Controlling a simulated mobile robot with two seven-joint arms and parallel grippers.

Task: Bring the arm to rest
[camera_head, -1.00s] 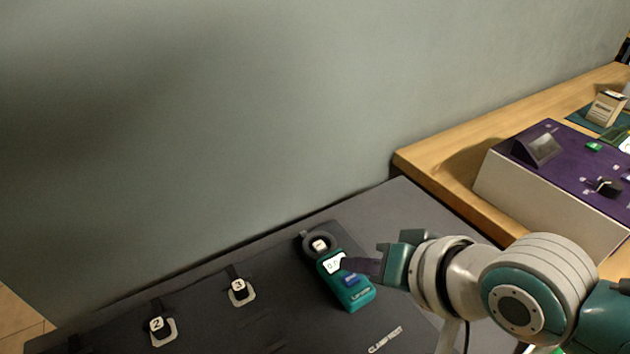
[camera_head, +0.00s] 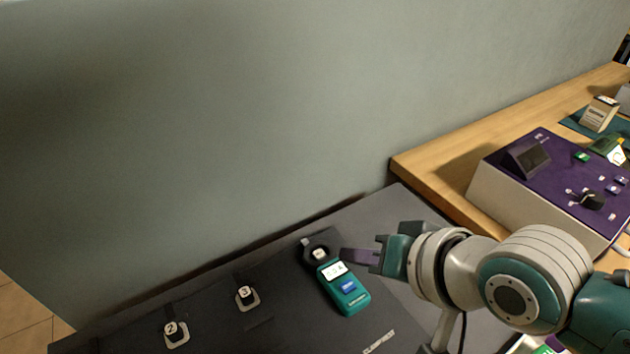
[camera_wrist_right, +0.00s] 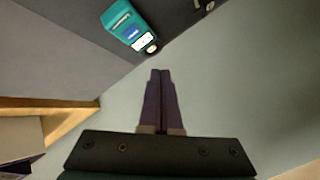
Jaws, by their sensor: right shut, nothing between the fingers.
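My right gripper (camera_head: 345,255) is shut and empty. In the head view it comes in from the right, its fingertips above the dark surface near the upper part of the teal clamp meter (camera_head: 350,298). In the right wrist view its two fingers (camera_wrist_right: 160,75) lie together, pointing at the grey wall. The meter lies apart from the fingers there, at the upper left (camera_wrist_right: 124,22). It rests on the dark surface with its dark clamp ring at the far end. My left gripper is not in view.
A purple-topped box (camera_head: 560,170) stands on a wooden table (camera_head: 430,165) at the right. The grey wall (camera_head: 200,130) closes off the back.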

